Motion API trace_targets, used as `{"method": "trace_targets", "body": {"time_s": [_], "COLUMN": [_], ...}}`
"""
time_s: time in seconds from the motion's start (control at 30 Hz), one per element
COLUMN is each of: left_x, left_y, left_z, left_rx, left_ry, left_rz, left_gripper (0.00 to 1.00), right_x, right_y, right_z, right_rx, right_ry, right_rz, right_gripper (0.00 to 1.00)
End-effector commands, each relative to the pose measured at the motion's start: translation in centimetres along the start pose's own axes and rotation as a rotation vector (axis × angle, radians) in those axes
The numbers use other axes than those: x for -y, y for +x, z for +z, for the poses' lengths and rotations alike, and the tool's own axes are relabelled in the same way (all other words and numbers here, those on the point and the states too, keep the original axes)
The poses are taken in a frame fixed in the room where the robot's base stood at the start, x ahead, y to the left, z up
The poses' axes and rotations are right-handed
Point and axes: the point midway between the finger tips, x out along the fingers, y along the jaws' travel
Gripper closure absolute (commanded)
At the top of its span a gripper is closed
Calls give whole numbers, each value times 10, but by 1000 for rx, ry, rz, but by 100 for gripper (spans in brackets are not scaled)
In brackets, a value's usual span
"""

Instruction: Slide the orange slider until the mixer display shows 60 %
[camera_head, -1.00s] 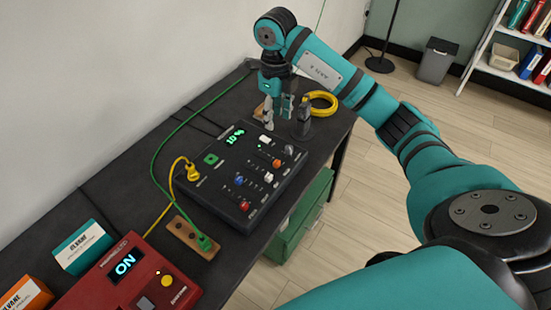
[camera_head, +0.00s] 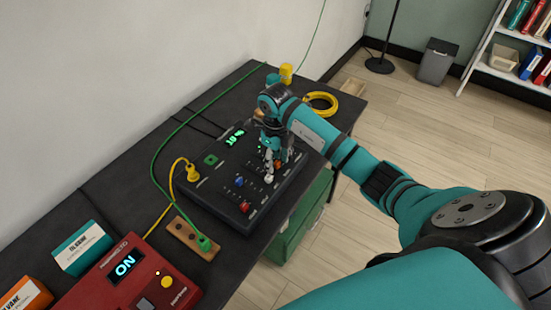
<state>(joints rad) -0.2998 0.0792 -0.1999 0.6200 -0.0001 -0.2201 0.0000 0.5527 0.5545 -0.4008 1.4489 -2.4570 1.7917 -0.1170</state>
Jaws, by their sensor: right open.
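The mixer (camera_head: 210,187) is a black console on the dark bench, with coloured slider caps and a green-lit display (camera_head: 234,137) that appears to read 10 %. An orange cap (camera_head: 277,165), which I take for the orange slider, is partly hidden by my right gripper. My right gripper (camera_head: 275,162) points down over the right half of the mixer, its open fingers close around or just above that cap. I cannot tell whether they touch it. A blue cap (camera_head: 239,181) and a red cap (camera_head: 244,207) show to the left and nearer. My left gripper is out of view.
A red box (camera_head: 130,280) reading ON stands at the near left, beside teal (camera_head: 82,248) and orange boxes (camera_head: 25,297). A wooden block (camera_head: 186,238) with a green plug, green and yellow cables, and a yellow coil (camera_head: 320,104) lie around the mixer. A green drawer unit (camera_head: 300,220) stands below.

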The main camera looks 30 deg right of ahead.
Motion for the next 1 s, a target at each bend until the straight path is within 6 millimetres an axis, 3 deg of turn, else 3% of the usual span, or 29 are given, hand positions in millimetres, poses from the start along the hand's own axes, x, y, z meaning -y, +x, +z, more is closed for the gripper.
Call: {"method": "trace_targets", "body": {"time_s": [0.23, 0.57, 1.0], "left_x": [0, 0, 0], "left_y": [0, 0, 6], "left_z": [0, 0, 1], "left_rx": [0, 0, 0], "left_ry": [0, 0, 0], "left_rz": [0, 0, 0], "left_gripper": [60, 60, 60], "right_x": [0, 0, 1], "right_y": [1, 0, 1], "right_z": [0, 0, 8], "right_rx": [1, 1, 4], "right_ry": [0, 0, -1], "right_rz": [0, 0, -2], "right_gripper": [58, 100, 100]}}
